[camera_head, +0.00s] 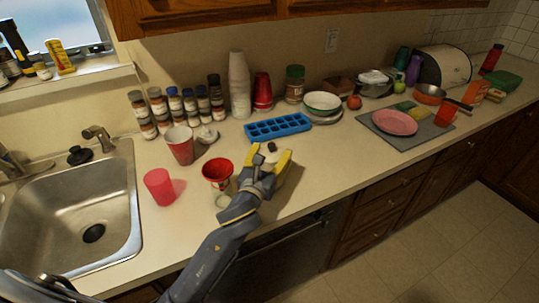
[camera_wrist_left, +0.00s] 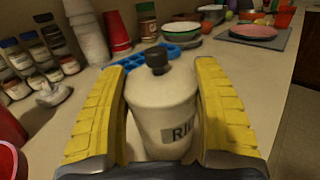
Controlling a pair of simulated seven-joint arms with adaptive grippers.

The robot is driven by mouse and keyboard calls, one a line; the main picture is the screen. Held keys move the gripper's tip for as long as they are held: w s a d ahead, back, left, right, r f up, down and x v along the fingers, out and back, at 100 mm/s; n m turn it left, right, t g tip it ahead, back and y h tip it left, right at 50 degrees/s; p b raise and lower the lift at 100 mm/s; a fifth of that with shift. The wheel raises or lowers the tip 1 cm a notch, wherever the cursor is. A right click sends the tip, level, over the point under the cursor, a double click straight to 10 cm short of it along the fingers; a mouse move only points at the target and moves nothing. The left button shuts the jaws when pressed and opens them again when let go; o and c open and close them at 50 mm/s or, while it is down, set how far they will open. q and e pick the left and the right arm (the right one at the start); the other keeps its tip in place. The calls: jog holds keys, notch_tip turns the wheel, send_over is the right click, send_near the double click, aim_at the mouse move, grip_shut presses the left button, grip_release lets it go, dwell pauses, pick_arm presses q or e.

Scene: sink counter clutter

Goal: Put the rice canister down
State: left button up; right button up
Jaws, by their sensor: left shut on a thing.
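The rice canister (camera_wrist_left: 162,100) is cream-coloured with a dark knob on its lid and a dark label reading "RI". In the left wrist view it is upright between the yellow fingers of my left gripper (camera_wrist_left: 162,110), which is shut on it. In the head view my left gripper (camera_head: 268,170) is over the counter's front part, and the canister (camera_head: 272,155) is mostly hidden by the fingers and wrist. I cannot tell whether its base touches the counter. My right gripper is not in view.
A red cup (camera_head: 217,172) stands just left of my gripper. A blue ice tray (camera_head: 278,127) lies behind it. A pink cup (camera_head: 159,186) and the sink (camera_head: 130,215) are further left. The counter (camera_head: 325,160) to the right is clear up to the grey mat (camera_head: 415,136).

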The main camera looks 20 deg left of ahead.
pick_arm(q)
jog(key=shift+f, duration=0.25)
jog(key=o, duration=1.6)
jog(key=shift+r, duration=0.1)
jog(key=shift+s, duration=0.25)
jog(key=shift+s+a, duration=0.15)
jog(key=shift+s, duration=3.35)
